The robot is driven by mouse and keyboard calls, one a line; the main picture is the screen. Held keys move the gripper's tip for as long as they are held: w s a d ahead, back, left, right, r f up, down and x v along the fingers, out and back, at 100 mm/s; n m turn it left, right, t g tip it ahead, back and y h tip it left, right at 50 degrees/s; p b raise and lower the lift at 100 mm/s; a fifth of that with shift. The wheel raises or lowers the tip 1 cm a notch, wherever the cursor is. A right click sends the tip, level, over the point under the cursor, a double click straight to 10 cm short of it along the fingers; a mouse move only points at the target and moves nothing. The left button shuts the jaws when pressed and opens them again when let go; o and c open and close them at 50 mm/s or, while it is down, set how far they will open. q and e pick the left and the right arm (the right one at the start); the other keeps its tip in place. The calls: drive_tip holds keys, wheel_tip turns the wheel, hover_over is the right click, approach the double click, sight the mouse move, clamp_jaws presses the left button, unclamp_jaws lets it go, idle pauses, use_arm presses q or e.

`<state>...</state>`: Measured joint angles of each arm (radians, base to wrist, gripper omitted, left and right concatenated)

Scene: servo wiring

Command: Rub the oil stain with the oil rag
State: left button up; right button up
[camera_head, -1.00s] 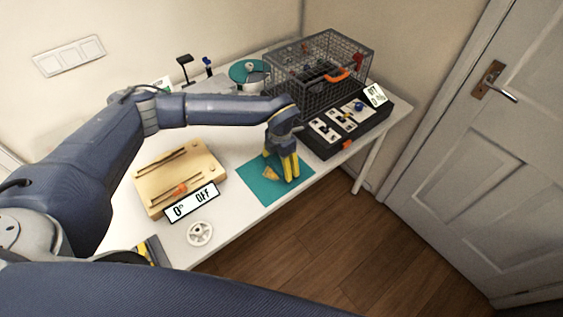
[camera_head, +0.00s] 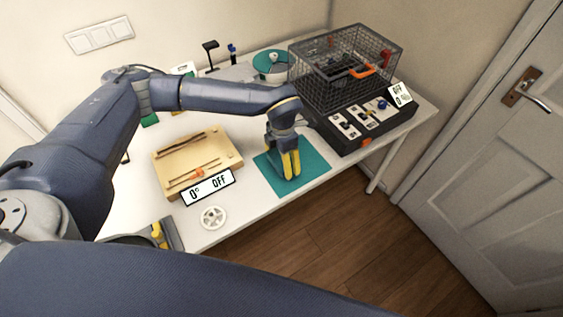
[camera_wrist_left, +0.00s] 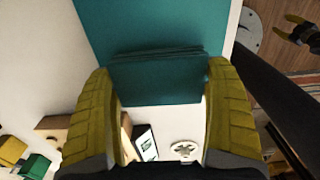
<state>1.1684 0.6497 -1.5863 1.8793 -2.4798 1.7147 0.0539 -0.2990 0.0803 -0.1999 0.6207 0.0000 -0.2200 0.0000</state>
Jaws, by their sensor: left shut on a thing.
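My left gripper (camera_head: 291,178) points down low over the teal mat (camera_head: 313,164) at the table's front edge. In the left wrist view, a folded teal piece (camera_wrist_left: 155,80), which looks like the oil rag, sits between its two yellow fingers (camera_wrist_left: 157,95). The gripper is shut on it. The mat (camera_wrist_left: 150,22) lies flat beyond it. I see no oil stain in either current view; the fingers and rag hide part of the mat. What looks like my right gripper (camera_wrist_left: 297,30) shows small at the upper right of the wrist view; its opening is unclear.
A wire cage (camera_head: 345,70) and a black switch panel (camera_head: 372,130) stand at the right. Beyond the table's front edge is open floor.

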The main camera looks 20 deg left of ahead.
use_arm(q)
drive_tip(key=shift+w+r, duration=0.1)
drive_tip(key=shift+r, duration=2.4)
